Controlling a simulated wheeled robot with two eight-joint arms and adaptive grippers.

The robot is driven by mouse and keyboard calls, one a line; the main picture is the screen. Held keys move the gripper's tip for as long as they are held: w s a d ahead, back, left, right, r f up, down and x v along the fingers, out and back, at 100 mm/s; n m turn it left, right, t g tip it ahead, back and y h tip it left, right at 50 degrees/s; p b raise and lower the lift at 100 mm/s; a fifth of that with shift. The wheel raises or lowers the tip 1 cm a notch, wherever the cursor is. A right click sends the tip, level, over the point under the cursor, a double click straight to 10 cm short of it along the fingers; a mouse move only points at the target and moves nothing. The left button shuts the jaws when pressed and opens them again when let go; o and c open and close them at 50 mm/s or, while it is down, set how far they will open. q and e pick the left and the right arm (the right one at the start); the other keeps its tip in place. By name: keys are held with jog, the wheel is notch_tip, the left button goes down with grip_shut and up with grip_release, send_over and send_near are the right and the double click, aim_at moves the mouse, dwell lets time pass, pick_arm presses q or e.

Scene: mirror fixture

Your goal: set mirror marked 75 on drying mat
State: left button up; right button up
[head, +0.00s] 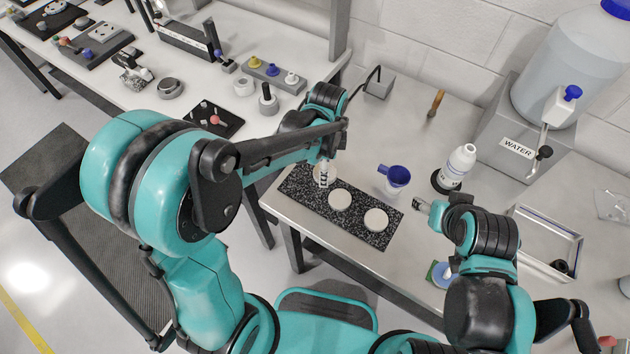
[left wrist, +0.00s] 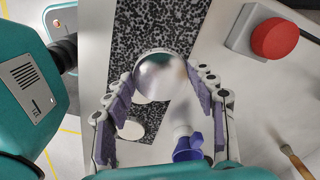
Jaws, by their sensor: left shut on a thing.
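The drying mat (head: 298,193) is a black-and-white speckled strip on the bench, and also shows in the left wrist view (left wrist: 145,25). Pale round discs (head: 376,219) lie on it; one more (head: 340,200) is closer to my left gripper. My left gripper (head: 323,178) is over the mat's far-left part. In the left wrist view its fingers (left wrist: 165,90) are shut on a shiny round mirror (left wrist: 160,75). I cannot read any number on it, nor tell whether it touches the mat. My right gripper (head: 421,205) is beside the mat's right end; its jaw state is unclear.
A water tank (head: 560,60) on a grey stand is at the back right. A metal tray (head: 545,240) lies right. A red button (left wrist: 274,38) shows in the left wrist view.

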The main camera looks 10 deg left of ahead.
aim_at(312, 186)
pick_arm(q)
jog(key=a+f, duration=0.2)
jog(key=a, duration=0.1)
jog(key=shift+s, duration=0.35)
jog(key=shift+a+f+b, duration=0.1)
jog(key=shift+f+b, duration=0.9)
jog(key=shift+f, duration=1.05)
jog(key=o, duration=1.2)
jog(key=shift+f, duration=0.15)
jog(key=shift+o, duration=0.2)
